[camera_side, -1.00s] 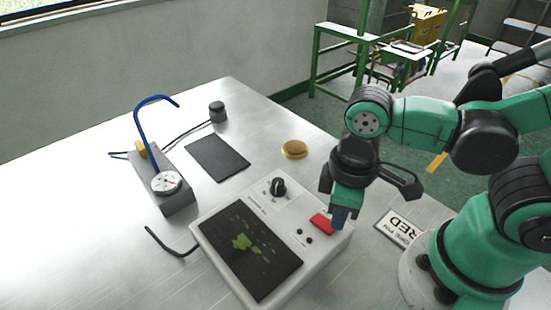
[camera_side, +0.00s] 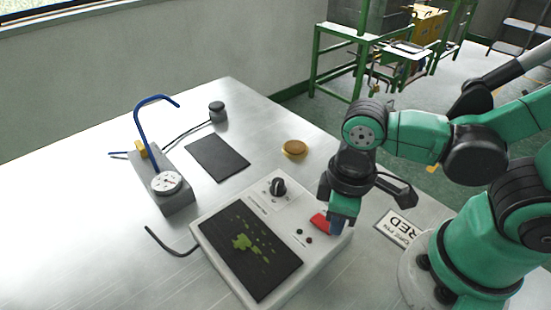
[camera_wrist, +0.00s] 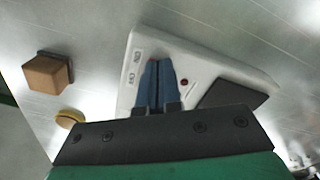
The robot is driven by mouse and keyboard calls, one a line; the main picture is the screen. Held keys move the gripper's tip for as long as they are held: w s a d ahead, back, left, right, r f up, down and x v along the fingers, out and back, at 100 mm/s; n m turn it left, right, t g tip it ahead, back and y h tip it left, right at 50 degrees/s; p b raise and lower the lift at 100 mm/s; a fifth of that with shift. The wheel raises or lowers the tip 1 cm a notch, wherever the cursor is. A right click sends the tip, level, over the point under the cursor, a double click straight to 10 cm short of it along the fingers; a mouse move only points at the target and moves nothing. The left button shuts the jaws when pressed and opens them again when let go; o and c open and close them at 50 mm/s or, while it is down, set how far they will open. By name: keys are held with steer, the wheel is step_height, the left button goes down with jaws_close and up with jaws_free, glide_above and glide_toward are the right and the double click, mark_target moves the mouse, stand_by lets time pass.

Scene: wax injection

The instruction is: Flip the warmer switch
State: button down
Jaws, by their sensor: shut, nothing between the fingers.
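The warmer (camera_side: 225,212) is a white box with a black plate (camera_side: 250,255) bearing green spots, a black knob (camera_side: 278,186) and a red switch (camera_side: 320,222). My gripper (camera_side: 337,228) is shut and empty, its blue fingers pointing down at the red switch's right side. I cannot tell whether the fingertips touch it. In the wrist view the shut blue fingers (camera_wrist: 156,82) lie over the white warmer panel (camera_wrist: 205,68). The fingers hide the switch there, and a small dark red round spot (camera_wrist: 185,82) shows just right of them.
A gauge block (camera_side: 178,197) with a blue hose stands left. A dark mat (camera_side: 217,157), a black cylinder (camera_side: 217,112) and a gold disc (camera_side: 294,149) lie behind the warmer. A sign (camera_side: 399,224) lies right of it. A brown block (camera_wrist: 46,74) shows in the wrist view.

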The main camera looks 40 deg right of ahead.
steer(key=shift+f, duration=0.3)
steer(key=shift+r, duration=3.5)
steer(key=w+d+r+m+t, duration=0.2)
steer(key=w+d+m+t, duration=0.4)
steer(key=w+d+t, duration=0.1)
steer(key=shift+w+d, duration=0.5)
steer(key=shift+w, duration=0.75)
